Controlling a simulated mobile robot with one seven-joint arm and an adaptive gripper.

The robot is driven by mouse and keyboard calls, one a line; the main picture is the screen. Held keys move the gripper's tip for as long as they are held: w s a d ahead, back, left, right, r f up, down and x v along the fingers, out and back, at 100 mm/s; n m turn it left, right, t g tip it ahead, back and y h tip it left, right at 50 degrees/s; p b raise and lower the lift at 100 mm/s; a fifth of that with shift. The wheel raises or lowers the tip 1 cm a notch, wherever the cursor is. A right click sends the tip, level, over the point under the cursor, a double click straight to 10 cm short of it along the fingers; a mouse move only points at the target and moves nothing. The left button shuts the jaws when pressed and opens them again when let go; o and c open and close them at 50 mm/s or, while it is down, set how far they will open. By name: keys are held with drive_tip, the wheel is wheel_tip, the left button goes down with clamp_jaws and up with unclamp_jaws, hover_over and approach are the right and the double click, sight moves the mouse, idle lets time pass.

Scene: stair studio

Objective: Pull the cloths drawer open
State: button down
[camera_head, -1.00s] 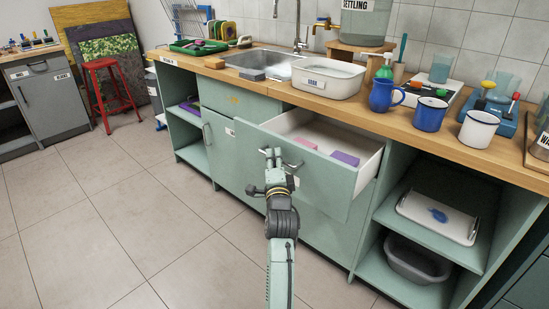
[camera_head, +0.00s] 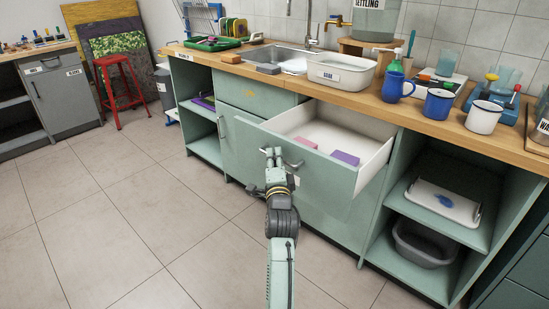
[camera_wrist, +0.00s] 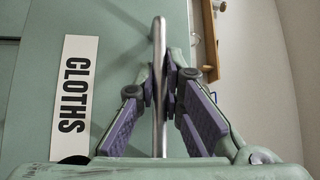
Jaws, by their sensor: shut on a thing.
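The cloths drawer (camera_head: 313,174) is green-fronted and white inside, and stands pulled out from the counter in the head view. A pink cloth (camera_head: 305,142) and a purple cloth (camera_head: 345,157) lie inside it near the front. My gripper (camera_head: 273,153) is at the drawer front. In the wrist view my gripper (camera_wrist: 163,88) is shut on the metal bar handle (camera_wrist: 159,50), with a purple-padded finger on each side. The label reading CLOTHS (camera_wrist: 75,97) is on the drawer front beside the handle. In the head view my gripper hides part of the handle.
The wooden counter (camera_head: 330,95) carries a sink, a white basin (camera_head: 341,75), and mugs above the drawer. Open shelves to the right hold a tray (camera_head: 444,201) and a grey tub (camera_head: 424,243). A red stool (camera_head: 120,92) stands at the left. The floor (camera_head: 110,210) before the counter is clear.

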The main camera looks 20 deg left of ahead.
drive_tip(key=c, duration=1.7)
unclamp_jaws()
drive_tip(key=v, duration=1.2)
